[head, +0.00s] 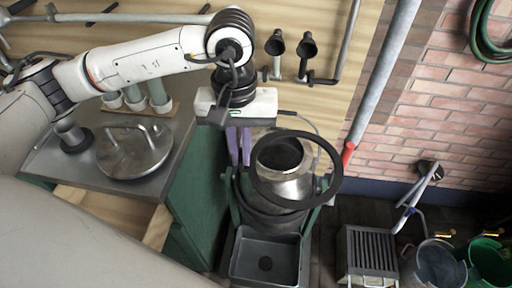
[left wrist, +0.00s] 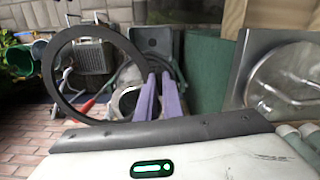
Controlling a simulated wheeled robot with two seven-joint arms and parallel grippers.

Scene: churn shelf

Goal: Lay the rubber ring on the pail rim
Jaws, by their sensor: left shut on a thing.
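The black rubber ring (head: 297,205) is held by its edge in my left gripper (head: 240,162), which has purple fingers. In the left wrist view the gripper (left wrist: 159,80) is shut on the side of the ring (left wrist: 48,72). In the head view the ring overlaps the steel pail (head: 298,188) and frames its dark mouth, off toward the right. The wrist view shows the pail (left wrist: 127,102) partly hidden behind ring and fingers. The ring seems to be above the pail, but I cannot tell the exact gap. My right gripper is not in view.
The pail stands in a green frame behind a grey tray (head: 240,262). A metal-topped green cabinet (head: 200,190) with a round lid (head: 133,155) is to the left. A slanting pipe (head: 383,70) is to the right. Buckets (head: 432,268) and a grille-topped box (head: 371,250) stand at the lower right.

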